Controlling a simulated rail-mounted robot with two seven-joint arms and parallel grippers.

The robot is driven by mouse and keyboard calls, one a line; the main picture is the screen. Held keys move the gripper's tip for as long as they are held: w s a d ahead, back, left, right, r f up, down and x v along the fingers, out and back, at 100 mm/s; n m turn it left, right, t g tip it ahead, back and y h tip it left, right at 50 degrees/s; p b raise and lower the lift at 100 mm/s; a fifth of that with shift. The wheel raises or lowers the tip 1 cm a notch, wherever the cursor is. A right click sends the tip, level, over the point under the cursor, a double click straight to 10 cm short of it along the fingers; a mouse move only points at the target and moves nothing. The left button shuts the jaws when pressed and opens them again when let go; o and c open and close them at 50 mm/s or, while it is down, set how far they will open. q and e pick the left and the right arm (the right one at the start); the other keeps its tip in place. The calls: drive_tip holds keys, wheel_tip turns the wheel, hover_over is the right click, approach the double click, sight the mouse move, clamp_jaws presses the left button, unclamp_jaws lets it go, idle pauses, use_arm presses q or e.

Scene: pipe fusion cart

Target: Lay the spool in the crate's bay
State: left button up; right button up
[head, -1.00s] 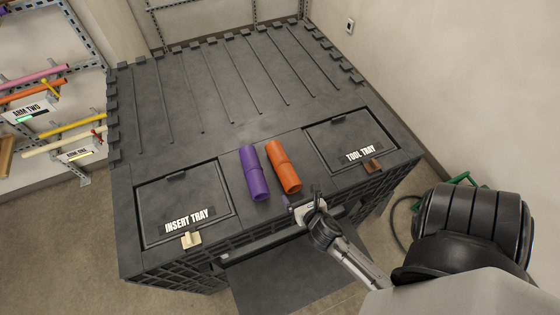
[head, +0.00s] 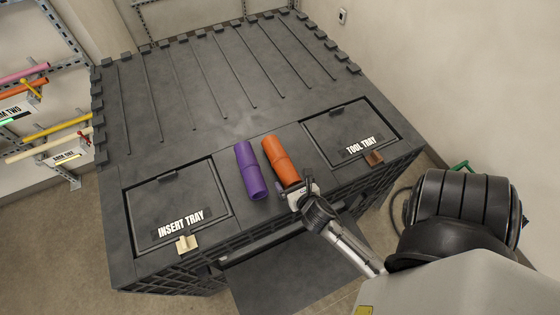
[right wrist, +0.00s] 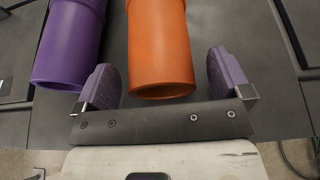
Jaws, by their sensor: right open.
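Two short cylinders, either of which may be the spool, lie side by side on top of the dark grey crate (head: 185,125). One is a purple cylinder (head: 250,170), the other an orange cylinder (head: 281,160). My right gripper (head: 300,190) is at the near end of the orange cylinder. In the right wrist view the open gripper (right wrist: 165,76) has one purple-padded finger on each side of the orange cylinder's near end (right wrist: 160,50), with gaps. The purple cylinder (right wrist: 70,45) lies left of the left finger. My left gripper is out of view.
The crate top has an insert tray lid (head: 178,205) at left and a tool tray lid (head: 350,132) at right. Thin grooves run across its clear far part. A wall rack with coloured pipes (head: 50,135) stands at left. A plain wall is close on the right.

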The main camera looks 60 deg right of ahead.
drive_tip(key=c, duration=1.2)
